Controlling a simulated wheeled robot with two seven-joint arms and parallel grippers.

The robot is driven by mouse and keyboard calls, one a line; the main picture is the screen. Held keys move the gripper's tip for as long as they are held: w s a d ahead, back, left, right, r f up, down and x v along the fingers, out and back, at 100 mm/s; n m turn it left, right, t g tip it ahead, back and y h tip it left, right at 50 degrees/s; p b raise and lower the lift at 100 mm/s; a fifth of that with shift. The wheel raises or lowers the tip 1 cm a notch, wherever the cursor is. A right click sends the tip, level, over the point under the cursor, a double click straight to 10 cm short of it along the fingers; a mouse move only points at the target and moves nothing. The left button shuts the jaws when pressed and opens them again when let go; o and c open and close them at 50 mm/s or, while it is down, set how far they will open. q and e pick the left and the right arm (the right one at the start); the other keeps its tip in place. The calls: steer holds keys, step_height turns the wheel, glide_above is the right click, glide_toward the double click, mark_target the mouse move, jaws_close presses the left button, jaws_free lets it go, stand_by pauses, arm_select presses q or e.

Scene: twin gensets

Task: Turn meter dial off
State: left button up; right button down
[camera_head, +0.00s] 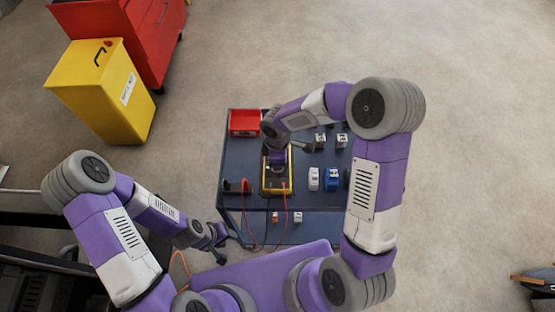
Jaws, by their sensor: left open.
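The yellow-edged meter (265,183) lies on the dark blue table, with red leads running from its lower end. My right gripper (277,162) hangs from above over the upper middle of the meter. It covers the dial area, so the dial and its setting are hidden, and I cannot see whether the fingers touch it. Its fingers are too small and covered to read as open or shut. My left gripper (220,257) is open and empty at the table's lower left corner, clear of the meter.
The dark blue table (234,160) carries a red bin (244,122), a white block (313,178), a blue block (332,179) and several small blocks. A yellow cabinet (100,95) and a red cabinet (120,30) stand at upper left. Open floor lies right.

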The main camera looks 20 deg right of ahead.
stand_by(0.5)
steer(key=c, duration=1.1)
jaws_free()
steer(key=shift+r, duration=0.1)
step_height(320, 180, up, 8)
steer(key=shift+f+p, duration=0.25)
steer(key=shift+p, duration=0.7)
steer(key=shift+f, duration=0.1)
